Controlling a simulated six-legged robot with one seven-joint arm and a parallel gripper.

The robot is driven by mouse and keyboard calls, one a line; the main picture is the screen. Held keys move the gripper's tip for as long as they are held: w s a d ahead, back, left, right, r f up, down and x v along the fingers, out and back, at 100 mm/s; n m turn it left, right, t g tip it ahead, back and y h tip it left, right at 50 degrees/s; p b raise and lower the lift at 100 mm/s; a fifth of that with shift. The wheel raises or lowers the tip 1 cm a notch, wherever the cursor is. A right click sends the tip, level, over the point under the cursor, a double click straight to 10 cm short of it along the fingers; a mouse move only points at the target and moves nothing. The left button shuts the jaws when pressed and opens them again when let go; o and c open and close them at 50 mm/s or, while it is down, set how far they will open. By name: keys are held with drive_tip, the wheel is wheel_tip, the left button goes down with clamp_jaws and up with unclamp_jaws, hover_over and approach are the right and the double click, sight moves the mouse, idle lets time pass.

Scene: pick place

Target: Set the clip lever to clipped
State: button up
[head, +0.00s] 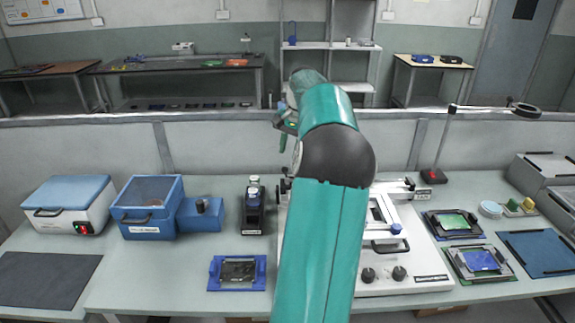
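My teal arm rises through the middle of the head view. My gripper (285,128) is raised behind the arm's upper end, above the bench; it is small and partly hidden, so I cannot tell open from shut. A white machine (425,262) with two black knobs and a black handle stands on the bench, partly behind my arm. A small blue knob (396,229) shows near that handle. A blue frame (238,273) holding a dark plate lies left of my arm. I cannot make out which part is the clip lever. My gripper is apart from these things.
Blue boxes (148,208) and a blue-lidded white box (70,205) stand at left. A black device with bottles (253,205) stands left of my arm. Boards in frames (477,261) and a blue mat (541,254) lie at right. Bare bench shows around the blue frame.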

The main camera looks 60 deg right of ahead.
sight(286, 168)
drive_tip(key=f, duration=0.3)
drive_tip(key=w+f, duration=0.1)
drive_tip(key=f, duration=0.2)
drive_tip(key=shift+w, duration=0.15)
clamp_jaws()
